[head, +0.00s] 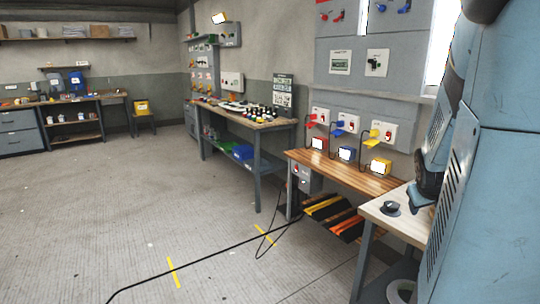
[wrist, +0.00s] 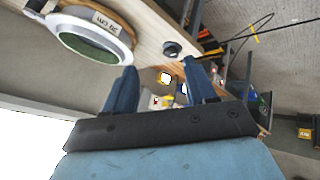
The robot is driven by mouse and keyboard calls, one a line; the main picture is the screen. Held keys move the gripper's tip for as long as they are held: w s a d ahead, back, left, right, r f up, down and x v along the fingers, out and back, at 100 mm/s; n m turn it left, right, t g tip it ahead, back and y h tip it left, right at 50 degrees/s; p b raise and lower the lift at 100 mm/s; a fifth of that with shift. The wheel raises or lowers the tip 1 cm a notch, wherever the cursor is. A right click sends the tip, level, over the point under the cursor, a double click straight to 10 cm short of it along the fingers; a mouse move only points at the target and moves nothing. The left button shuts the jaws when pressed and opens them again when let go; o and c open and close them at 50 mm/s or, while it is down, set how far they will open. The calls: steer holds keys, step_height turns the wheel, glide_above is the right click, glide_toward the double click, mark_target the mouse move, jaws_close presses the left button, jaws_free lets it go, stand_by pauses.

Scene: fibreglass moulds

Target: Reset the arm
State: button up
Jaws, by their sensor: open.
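My gripper (wrist: 158,66) shows in the wrist view with its two blue fingers spread apart and nothing between them. Beyond the fingers are a light wooden bench and part of the room, seen tilted. In the head view, blue-grey parts of my own body fill the right side. The gripper's fingers cannot be made out there.
A light-topped bench (head: 388,217) stands close at right, with a small dark round object (head: 391,208) on it. A wooden workbench (head: 343,174) with several coloured devices adjoins it. A white-rimmed round mould (wrist: 92,37) lies near my gripper. A black cable (head: 190,262) crosses the otherwise open floor.

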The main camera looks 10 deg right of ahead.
steer(key=s+a+r+y, duration=0.2)
steer(key=s+a+r, duration=0.1)
steer(key=a, duration=0.5)
steer(key=s+a+r+n+y, duration=0.1)
steer(key=s+a+r, duration=0.2)
steer(key=a, duration=0.6)
steer(key=s+a+r+y, duration=0.2)
steer(key=s+a+r, duration=0.2)
steer(key=a, duration=0.5)
steer(key=shift+s+n+y, duration=0.3)
steer(key=shift+s+n, duration=0.1)
steer(key=shift+r, duration=0.1)
steer(key=shift+c, duration=0.4)
steer(key=shift+c, duration=0.8)
steer(key=shift+d, duration=0.15)
